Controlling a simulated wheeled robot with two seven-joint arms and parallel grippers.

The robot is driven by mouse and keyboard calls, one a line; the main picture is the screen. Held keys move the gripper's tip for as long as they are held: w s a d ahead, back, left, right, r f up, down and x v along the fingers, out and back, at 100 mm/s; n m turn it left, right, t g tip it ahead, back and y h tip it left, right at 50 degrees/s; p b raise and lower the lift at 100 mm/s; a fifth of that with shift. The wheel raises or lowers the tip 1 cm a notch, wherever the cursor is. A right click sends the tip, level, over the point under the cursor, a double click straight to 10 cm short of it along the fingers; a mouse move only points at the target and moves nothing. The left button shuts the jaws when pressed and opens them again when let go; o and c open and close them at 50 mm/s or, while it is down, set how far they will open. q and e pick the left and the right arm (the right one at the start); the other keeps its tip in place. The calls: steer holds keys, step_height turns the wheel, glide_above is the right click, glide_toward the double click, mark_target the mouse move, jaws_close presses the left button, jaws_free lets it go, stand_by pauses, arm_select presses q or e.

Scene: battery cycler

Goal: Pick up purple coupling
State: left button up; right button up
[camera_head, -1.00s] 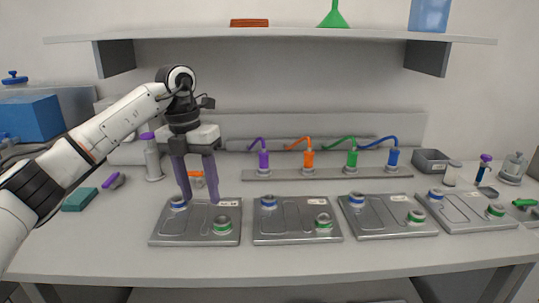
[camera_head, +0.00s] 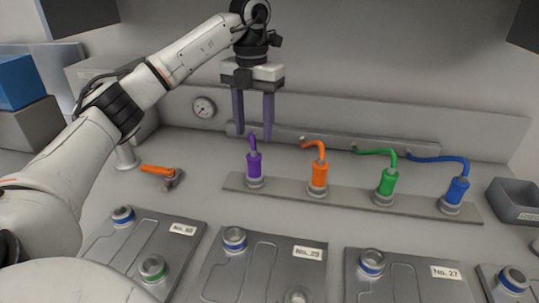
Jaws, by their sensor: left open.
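The purple coupling (camera_head: 254,165) stands upright on a grey rail at the back of the bench, the leftmost in a row of couplings. A purple hose curves up from its top. My left gripper (camera_head: 253,136) hangs above it, fingers pointing down. The gripper is open and empty, its two fingers spread to either side of the hose in the picture. The fingertips appear higher than the coupling body; I cannot tell their exact depth. My right gripper is not in view.
Orange (camera_head: 319,175), green (camera_head: 387,182) and blue (camera_head: 457,190) couplings stand to the right on the same rail (camera_head: 287,191). Battery plates (camera_head: 222,277) lie in front. An orange-handled tool (camera_head: 158,170) lies left. A grey bin (camera_head: 517,203) stands right.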

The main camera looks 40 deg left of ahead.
mark_target(255, 160)
arm_select(q)
steer(key=f, duration=0.3)
steer(key=shift+s+f, duration=0.3)
steer(key=shift+f, duration=0.05)
step_height(255, 160, down, 6)
steer(key=shift+d+r, duration=0.15)
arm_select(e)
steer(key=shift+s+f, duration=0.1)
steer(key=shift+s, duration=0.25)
arm_select(q)
steer(key=c, duration=1.1)
steer(key=shift+c, duration=0.2)
steer(key=shift+r, duration=0.1)
step_height(255, 160, up, 10)
steer(key=shift+p, duration=0.3)
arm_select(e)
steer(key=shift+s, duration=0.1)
